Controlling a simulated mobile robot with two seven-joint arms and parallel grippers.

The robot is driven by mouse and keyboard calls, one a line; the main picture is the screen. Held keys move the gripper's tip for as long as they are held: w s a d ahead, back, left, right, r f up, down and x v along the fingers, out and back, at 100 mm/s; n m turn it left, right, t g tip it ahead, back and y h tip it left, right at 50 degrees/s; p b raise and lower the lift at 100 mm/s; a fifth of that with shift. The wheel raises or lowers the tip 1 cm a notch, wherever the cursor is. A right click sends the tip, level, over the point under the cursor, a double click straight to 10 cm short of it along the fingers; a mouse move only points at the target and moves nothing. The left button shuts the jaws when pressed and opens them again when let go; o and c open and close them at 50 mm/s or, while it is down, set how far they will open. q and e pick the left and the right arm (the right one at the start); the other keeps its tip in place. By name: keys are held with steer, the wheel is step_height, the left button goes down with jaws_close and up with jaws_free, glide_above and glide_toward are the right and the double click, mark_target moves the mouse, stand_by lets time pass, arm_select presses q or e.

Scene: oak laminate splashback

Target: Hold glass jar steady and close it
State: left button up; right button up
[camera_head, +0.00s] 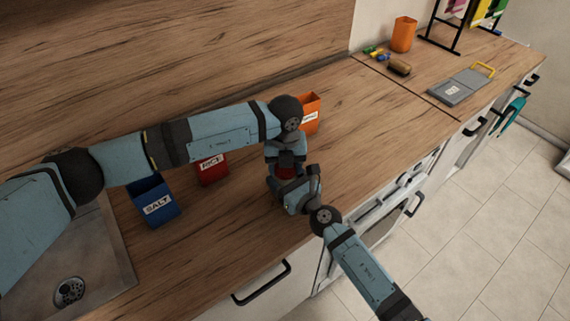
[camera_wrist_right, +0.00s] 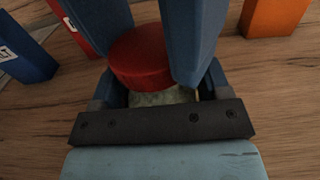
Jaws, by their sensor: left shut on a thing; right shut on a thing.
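The glass jar (camera_wrist_right: 153,98) shows pale contents in the right wrist view, just below a red round lid (camera_wrist_right: 140,58). The lid also shows in the head view (camera_head: 286,173), between my two grippers. My left gripper (camera_head: 286,162) reaches down from above, and its blue fingers are shut on either side of the lid. My right gripper (camera_head: 283,185) comes in low from the front and is shut on the jar body. The fingers and palm hide most of the jar. I cannot tell whether the lid is seated on the rim.
A blue SALT box (camera_head: 155,200), a red RICE box (camera_head: 211,168) and an orange labelled box (camera_head: 310,112) stand on the wooden counter. A sink (camera_head: 70,255) is at left.

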arm_select(q)
steer(key=o, duration=1)
steer(key=shift+d+r, duration=0.1)
steer(key=shift+r, duration=2.2)
steer(key=shift+c, duration=0.2)
